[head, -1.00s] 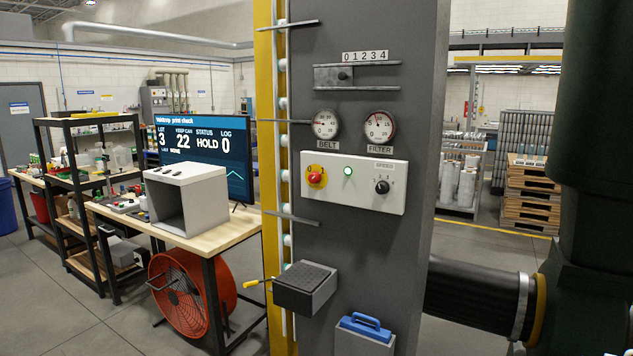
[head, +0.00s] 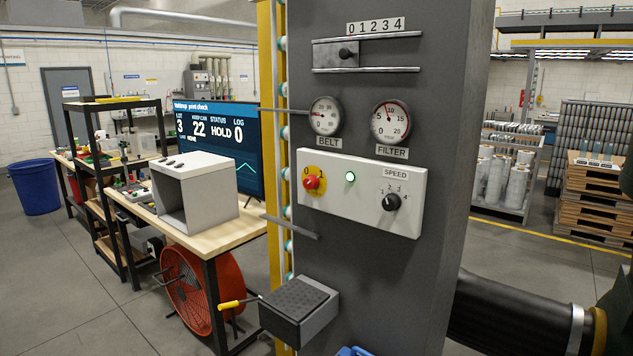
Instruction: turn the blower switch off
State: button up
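A white control panel (head: 360,221) is mounted on the grey column (head: 440,120). At its left is a red rotary switch (head: 312,182) on a yellow plate, with marks 0 and 1 above it. Its exact pointing is too small to tell. Right of it a green lamp (head: 350,177) is lit. At the right end is a black speed knob (head: 391,202) with a numbered scale. No label in view reads "blower". My gripper is not in view.
Belt (head: 325,116) and filter (head: 391,121) gauges sit above the panel. A grey box (head: 318,310) with a yellow-handled lever (head: 230,305) juts out below. A black hose (head: 515,315) runs at lower right. A workbench (head: 222,238) and orange fan (head: 200,290) stand left.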

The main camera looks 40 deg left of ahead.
aim_at(311, 182)
jog(key=u, duration=3.65)
jog(key=i, duration=0.3)
jog(key=u, duration=5.15)
jog(key=k, duration=0.7)
jog(key=z, duration=5.7)
